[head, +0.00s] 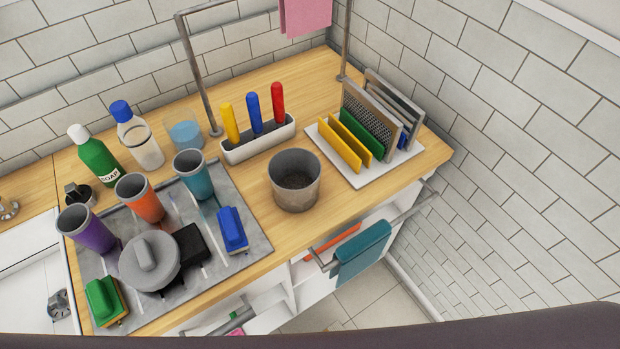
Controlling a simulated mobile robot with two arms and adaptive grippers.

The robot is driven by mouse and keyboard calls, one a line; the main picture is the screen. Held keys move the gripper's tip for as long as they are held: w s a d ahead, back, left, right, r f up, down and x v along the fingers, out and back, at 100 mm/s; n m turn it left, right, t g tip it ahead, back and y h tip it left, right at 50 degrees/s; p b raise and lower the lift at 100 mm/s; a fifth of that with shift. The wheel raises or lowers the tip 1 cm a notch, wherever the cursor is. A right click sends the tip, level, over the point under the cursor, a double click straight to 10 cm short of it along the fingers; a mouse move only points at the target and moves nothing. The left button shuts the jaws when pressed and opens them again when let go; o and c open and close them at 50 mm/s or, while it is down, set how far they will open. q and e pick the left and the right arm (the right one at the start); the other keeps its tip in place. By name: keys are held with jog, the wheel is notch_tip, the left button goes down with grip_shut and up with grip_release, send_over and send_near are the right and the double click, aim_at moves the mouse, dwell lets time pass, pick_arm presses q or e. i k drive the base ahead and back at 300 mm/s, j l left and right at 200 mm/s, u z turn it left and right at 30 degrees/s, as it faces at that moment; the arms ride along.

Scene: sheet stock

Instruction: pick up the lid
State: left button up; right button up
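Neither of my grippers shows in the head view.
Purple (88,230), orange (140,199) and teal (194,176) cups stand behind the lid.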

aim_at(150, 261)
jog(key=j+u, duration=0.15)
jog(key=u, duration=0.2)
jog(key=j+u, duration=0.3)
jog(key=u, duration=0.35)
jog(key=k, duration=0.4)
jog(key=i, duration=0.25)
